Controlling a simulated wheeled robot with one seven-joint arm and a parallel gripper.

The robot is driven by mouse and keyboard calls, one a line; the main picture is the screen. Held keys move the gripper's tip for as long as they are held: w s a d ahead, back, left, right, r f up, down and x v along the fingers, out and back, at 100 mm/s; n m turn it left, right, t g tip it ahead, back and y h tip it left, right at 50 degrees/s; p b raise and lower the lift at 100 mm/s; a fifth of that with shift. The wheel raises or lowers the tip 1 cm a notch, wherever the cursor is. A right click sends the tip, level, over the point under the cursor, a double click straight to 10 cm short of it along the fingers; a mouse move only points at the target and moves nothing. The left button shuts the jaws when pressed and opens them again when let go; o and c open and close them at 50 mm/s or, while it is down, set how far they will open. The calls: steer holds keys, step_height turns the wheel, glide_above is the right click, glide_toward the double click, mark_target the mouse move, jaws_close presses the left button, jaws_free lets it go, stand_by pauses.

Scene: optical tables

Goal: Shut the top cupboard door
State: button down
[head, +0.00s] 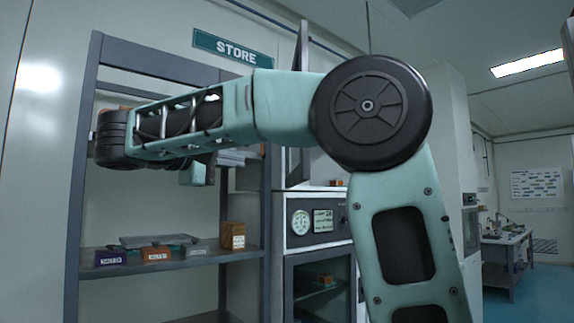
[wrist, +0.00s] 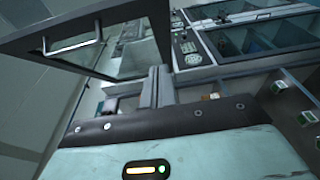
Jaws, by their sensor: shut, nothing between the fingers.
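The top cupboard door (head: 301,90) stands open in the head view, seen nearly edge-on above the instrument panel. In the wrist view the door (wrist: 50,38) is a dark frame with a glass pane, at the upper left. Its pale bar handle (wrist: 72,46) is on the frame. My gripper (wrist: 158,82) is shut and empty, its two grey fingers together beside the door's frame and pane in the picture. I cannot tell whether they touch it. In the head view my arm covers much of the cupboard, and my fingertips cannot be made out.
A panel with dials (head: 312,222) sits below the open door, above a closed glass-fronted lower door (head: 322,285). A grey shelf rack (head: 80,200) stands left, holding labelled boxes (head: 158,254) and a wooden block (head: 232,236). A bench (head: 508,245) is far right, with open floor near it.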

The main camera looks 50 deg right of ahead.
steer(key=p, duration=0.4)
glide_toward(299, 163)
steer(key=w+d, duration=0.3)
steer(key=d, duration=0.1)
steer(key=shift+s+d+r+m+g+p, duration=0.15)
steer(key=shift+s+d+m+p, duration=0.1)
steer(key=shift+s+p, duration=0.25)
steer(key=shift+s+d+m+g+p, duration=0.15)
steer(key=shift+s+d+p, duration=0.15)
steer(key=shift+s, duration=0.35)
steer(key=shift+s+d+f, duration=0.25)
steer(key=shift+s+d, duration=0.1)
steer(key=shift+d, duration=0.05)
